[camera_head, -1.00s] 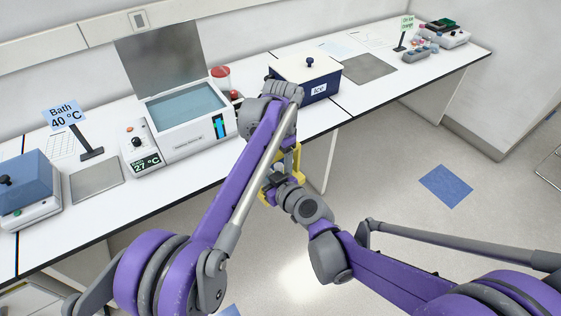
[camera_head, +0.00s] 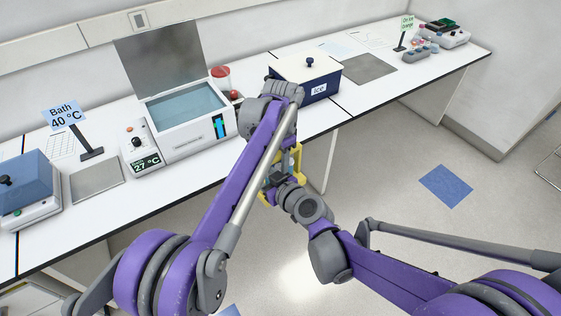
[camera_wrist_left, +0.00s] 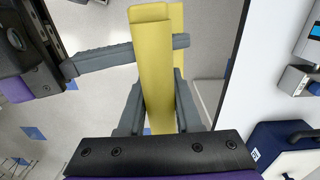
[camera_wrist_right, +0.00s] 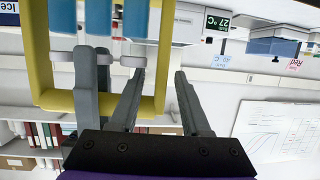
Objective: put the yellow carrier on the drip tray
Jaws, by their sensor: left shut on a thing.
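The yellow carrier (camera_head: 298,160) is an upright frame held in the air in front of the bench, partly hidden by my arms. In the right wrist view it (camera_wrist_right: 38,60) holds several blue pieces. My left gripper (camera_wrist_left: 158,80) is shut on the carrier (camera_wrist_left: 152,70). My right gripper (camera_wrist_right: 160,73) is open, its fingers apart on either side of one carrier post. Two flat grey plates lie on the bench, one at left (camera_head: 97,180) and one right of the ice box (camera_head: 370,68). I cannot tell which is the drip tray.
An open water bath (camera_head: 185,105) reading 27 °C stands between the left plate and the lidded ice box (camera_head: 312,75). A blue-lidded bath (camera_head: 25,185) is at far left, by a "Bath 40 °C" sign (camera_head: 65,115). A red-capped jar (camera_head: 221,78) stands behind.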

